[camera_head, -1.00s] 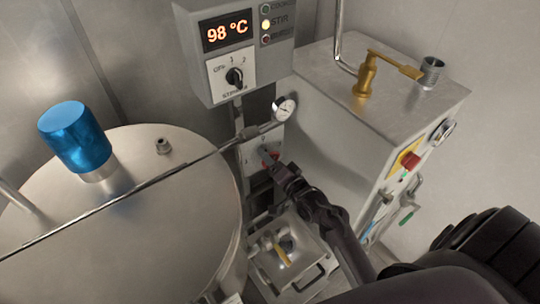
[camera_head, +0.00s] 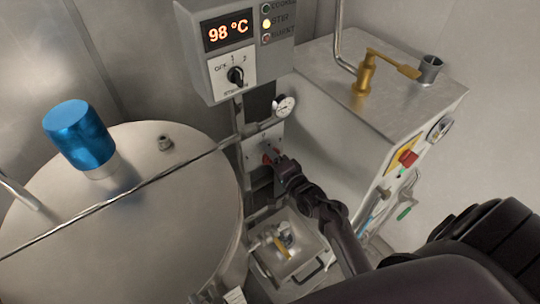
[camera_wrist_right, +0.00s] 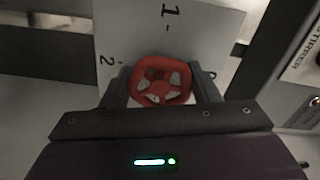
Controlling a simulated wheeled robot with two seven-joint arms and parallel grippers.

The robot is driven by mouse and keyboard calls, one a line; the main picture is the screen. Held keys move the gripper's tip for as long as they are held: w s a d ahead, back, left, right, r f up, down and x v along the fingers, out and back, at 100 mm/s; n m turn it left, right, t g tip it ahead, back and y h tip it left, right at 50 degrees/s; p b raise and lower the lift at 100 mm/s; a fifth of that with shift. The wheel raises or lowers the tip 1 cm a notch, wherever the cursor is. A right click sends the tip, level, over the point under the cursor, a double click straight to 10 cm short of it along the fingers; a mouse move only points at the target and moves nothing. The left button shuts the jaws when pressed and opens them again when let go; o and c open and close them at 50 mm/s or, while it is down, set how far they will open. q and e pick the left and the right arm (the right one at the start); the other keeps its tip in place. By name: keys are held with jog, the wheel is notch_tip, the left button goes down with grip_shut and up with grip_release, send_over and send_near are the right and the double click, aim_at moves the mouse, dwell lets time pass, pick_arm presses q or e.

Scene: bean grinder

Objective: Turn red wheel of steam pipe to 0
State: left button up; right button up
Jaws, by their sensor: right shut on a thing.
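The red wheel (camera_wrist_right: 160,80) sits in front of a pale plate (camera_wrist_right: 185,30) in the right wrist view. The plate carries the marks 1 and 2, and a third mark at the right is partly hidden by a finger. In the head view the red wheel (camera_head: 268,159) shows small below the pipe gauge, partly covered by my right gripper (camera_head: 274,160). My right gripper also shows in the wrist view (camera_wrist_right: 162,85), with one finger on each side of the wheel, shut on it. My left gripper is out of view.
A grey control box (camera_head: 238,45) reading 98 °C hangs above the wheel. A round pressure gauge (camera_head: 284,106) is on the pipe just above my gripper. A large steel drum (camera_head: 130,215) stands left, and a steel machine (camera_head: 400,100) with a brass tap stands right.

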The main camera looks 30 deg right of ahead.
jog(key=o, duration=1)
jog(key=s, duration=0.2)
jog(key=s+b, duration=0.1)
jog(key=s, duration=0.2)
jog(key=s+d, duration=0.1)
jog(key=s, duration=0.1)
jog(key=shift+s+d+b, duration=0.1)
jog(key=shift+s+b, duration=0.25)
jog(key=shift+b, duration=0.05)
jog(key=shift+f, duration=0.1)
